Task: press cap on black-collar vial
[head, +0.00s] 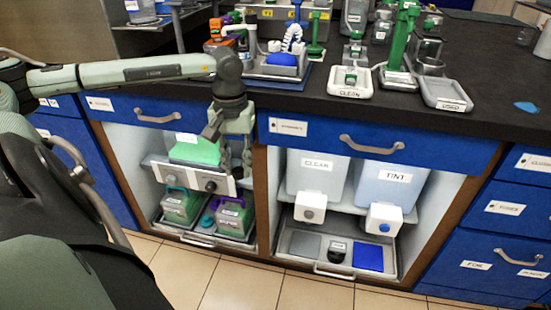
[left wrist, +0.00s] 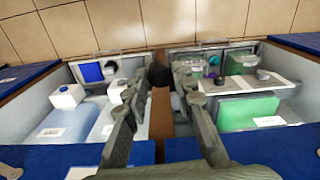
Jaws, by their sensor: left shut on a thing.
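My left gripper (head: 237,168) hangs pointing down in front of the left open cabinet, below the counter's front edge. In the left wrist view its fingers (left wrist: 160,88) are spread around a small dark round thing (left wrist: 160,77) at their tips, which I take to be what they hold; I cannot tell exactly what it is. A small vial with green on it (head: 351,76) stands on the tray marked CLEAN (head: 338,91) on the counter. I cannot make out which vial has a black collar. My right gripper is not in view.
The counter (head: 490,80) carries a tray marked USED (head: 443,103), green stands (head: 399,50) and a blue-topped device (head: 281,60). The right cabinet holds containers marked CLEAN (head: 317,172) and TINT (head: 390,185). A blue patch (head: 526,107) lies on the counter's right.

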